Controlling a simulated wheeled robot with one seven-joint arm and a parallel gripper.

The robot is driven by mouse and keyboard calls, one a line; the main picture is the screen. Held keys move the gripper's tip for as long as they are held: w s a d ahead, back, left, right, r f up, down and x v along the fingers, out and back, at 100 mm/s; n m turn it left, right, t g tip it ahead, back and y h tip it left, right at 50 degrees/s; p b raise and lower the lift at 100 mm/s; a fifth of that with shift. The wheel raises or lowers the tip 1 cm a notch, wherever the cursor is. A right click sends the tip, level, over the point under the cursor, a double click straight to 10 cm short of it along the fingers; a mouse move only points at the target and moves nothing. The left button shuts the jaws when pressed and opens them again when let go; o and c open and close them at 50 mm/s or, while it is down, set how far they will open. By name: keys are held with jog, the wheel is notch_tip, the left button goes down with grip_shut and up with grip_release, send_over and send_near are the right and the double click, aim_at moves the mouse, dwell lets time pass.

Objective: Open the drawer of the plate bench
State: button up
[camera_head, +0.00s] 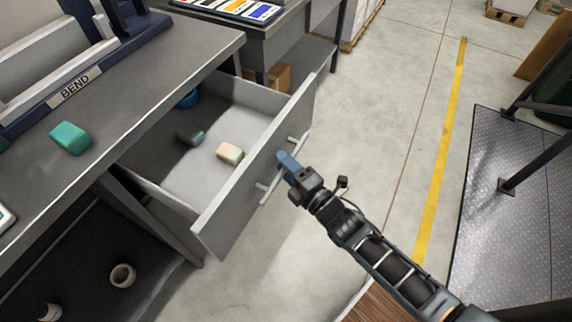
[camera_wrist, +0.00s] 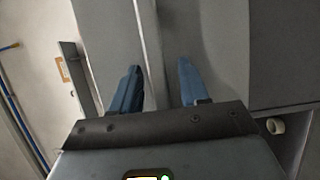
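The grey drawer (camera_head: 238,192) is pulled far out of the dark-topped bench (camera_head: 165,60), and its inside shows from above. A bar handle (camera_head: 270,186) runs along its front panel. My gripper (camera_head: 288,162) is at the handle, outside the front panel. In the wrist view the blue fingers (camera_wrist: 158,88) stand apart, with the handle bar (camera_wrist: 152,50) running between them, closer to the left finger. The gripper looks open around the bar. Whether a finger touches the bar is not clear.
The drawer holds a pale block (camera_head: 230,153), a dark green piece (camera_head: 191,138) and a blue round thing (camera_head: 188,98). A green block (camera_head: 70,138) and a machine labelled BEND (camera_head: 75,82) are on the bench. Clear floor (camera_head: 385,110) lies right of the drawer.

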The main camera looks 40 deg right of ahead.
jog(key=shift+s, duration=0.1)
jog(key=s+b, duration=0.1)
jog(key=s, duration=0.6)
jog(key=shift+s+a, duration=0.3)
dwell(0.3)
jog(key=s+a+r+m+g, duration=0.1)
jog(key=s+a+r+m, duration=0.1)
jog(key=s+r+m, duration=0.3)
jog(key=s+a+r+m+g, duration=0.1)
jog(key=s+a+r+m, duration=0.2)
jog(key=s+r+m, duration=0.3)
jog(key=s+a+r+m+g+y, duration=0.1)
jog(key=s+r+m, duration=0.5)
jog(key=s, duration=0.6)
notch_tip(320, 180, up, 2)
jog(key=shift+s+a+r, duration=0.1)
jog(key=shift+s+a, duration=0.05)
jog(key=shift+a, duration=0.6)
jog(key=shift+a, duration=0.1)
